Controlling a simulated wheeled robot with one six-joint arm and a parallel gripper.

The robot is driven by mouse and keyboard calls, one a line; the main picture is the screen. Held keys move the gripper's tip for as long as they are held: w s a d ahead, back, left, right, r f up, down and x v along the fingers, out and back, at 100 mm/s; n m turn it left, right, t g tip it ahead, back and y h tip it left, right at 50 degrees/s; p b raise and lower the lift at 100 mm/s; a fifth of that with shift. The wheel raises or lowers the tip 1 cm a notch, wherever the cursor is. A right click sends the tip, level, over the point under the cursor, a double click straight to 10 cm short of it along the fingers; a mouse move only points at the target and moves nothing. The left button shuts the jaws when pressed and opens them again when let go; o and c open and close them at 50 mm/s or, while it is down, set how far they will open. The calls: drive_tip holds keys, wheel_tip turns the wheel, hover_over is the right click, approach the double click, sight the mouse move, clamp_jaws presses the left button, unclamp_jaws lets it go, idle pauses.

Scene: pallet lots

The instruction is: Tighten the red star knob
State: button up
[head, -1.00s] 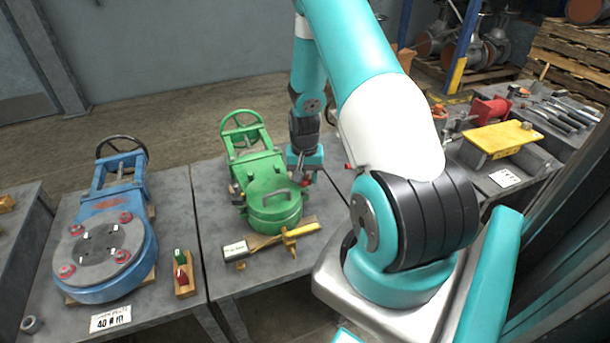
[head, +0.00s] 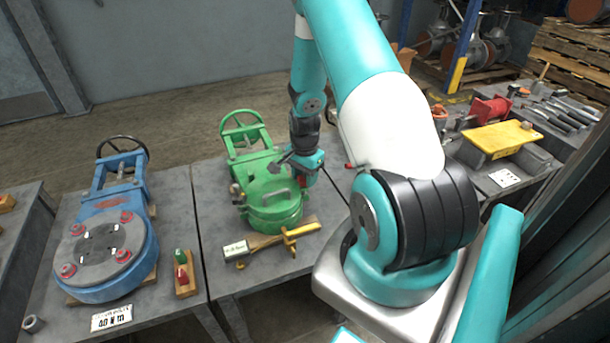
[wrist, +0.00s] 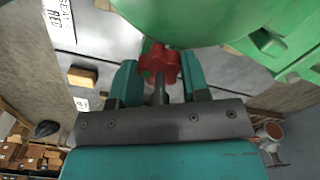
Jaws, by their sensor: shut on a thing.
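The red star knob (wrist: 160,62) shows in the wrist view on a grey stem, close to the rounded side of the green valve (wrist: 195,18). My gripper (wrist: 160,78) has its teal fingers on either side of the knob and is shut on it. In the head view my gripper (head: 306,176) is at the right side of the green valve (head: 273,212), low over the bench. The knob is too small and too hidden by the gripper to make out clearly there.
A blue valve (head: 105,245) stands on the left bench. A small block with green and red pieces (head: 185,287) lies beside it. A yellow tool (head: 298,236) lies in front of the green valve. A yellow plate (head: 500,139) and several tools are on the right bench.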

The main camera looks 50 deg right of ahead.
idle(0.6)
drive_tip(key=o, duration=0.9)
wheel_tip(320, 180, up, 18)
drive_tip(key=shift+f, duration=0.25)
